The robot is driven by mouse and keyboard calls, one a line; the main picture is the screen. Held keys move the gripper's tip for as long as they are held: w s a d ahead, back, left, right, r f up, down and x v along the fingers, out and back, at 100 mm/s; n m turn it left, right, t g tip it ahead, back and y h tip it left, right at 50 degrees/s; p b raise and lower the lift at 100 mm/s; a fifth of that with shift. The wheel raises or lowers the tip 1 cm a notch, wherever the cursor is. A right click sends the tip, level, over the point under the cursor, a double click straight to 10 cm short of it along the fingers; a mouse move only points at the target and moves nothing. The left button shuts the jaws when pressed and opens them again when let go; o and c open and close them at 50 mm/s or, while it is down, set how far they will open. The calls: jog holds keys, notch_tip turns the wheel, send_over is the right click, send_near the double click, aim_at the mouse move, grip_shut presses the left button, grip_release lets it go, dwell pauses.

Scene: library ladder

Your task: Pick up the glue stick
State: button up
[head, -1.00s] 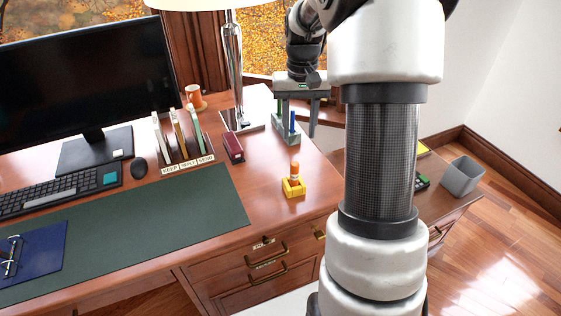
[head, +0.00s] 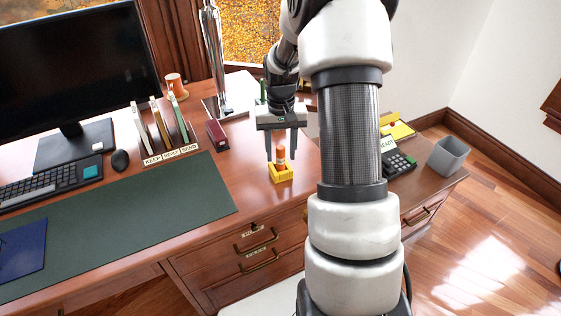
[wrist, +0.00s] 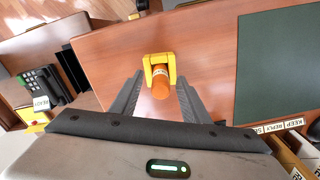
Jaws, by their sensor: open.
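The glue stick (head: 281,156) is orange with a pale band and stands upright in a small yellow holder (head: 281,174) on the desk. My gripper (head: 281,158) is open, its two fingers pointing down on either side of the glue stick's upper part in the head view. In the wrist view the glue stick (wrist: 160,84) shows its orange top between and slightly beyond the fingertips, with the yellow holder (wrist: 160,60) around it. I cannot tell that either finger touches it.
A dark red box (head: 217,134) and a file rack (head: 165,135) stand to the left. A lamp stand (head: 213,60) is behind. A black phone (head: 398,164) and grey bin (head: 448,156) are at right. The desk around the holder is clear.

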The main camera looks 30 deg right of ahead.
notch_tip(320, 180, down, 3)
jog(key=shift+r, duration=0.15)
jog(key=shift+c, duration=0.4)
grip_shut()
jog(key=shift+r, duration=0.15)
notch_tip(320, 180, up, 10)
jog(key=shift+f+p, duration=0.1)
jog(key=shift+p, duration=0.65)
